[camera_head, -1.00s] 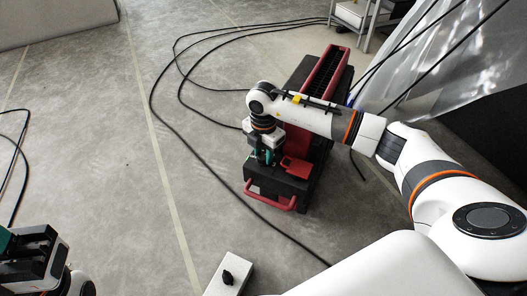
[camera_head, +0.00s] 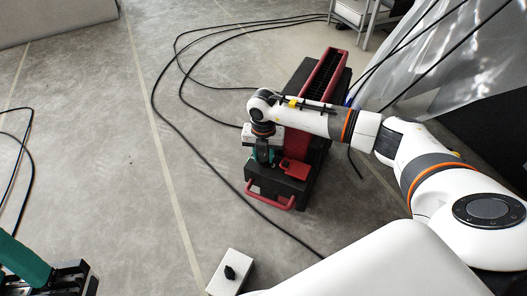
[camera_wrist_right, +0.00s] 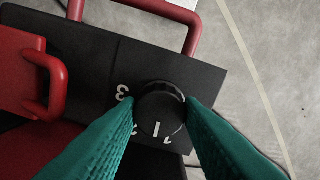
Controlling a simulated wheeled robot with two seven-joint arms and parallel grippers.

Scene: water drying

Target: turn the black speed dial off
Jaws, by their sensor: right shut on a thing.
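The black speed dial (camera_wrist_right: 158,115) is a round knob with a white line on its top, on the dark panel (camera_wrist_right: 95,70) of the red and black machine. The line points down in the right wrist view, close to a white mark. Other white numerals show left of the dial. My right gripper (camera_wrist_right: 160,104) has its teal fingers on either side of the dial, shut on it. In the head view my right gripper (camera_head: 263,153) is over the machine's near end and hides the dial. Part of my left gripper (camera_head: 55,275) shows at the bottom left, its jaw opening unclear.
The machine (camera_head: 321,75) stands on open grey floor, with a red handle (camera_head: 270,197) at its near end. Black cables (camera_head: 155,105) loop over the floor to its left. A white box (camera_head: 231,268) with a black knob is at the bottom. Translucent sheeting (camera_head: 430,70) hangs at the right.

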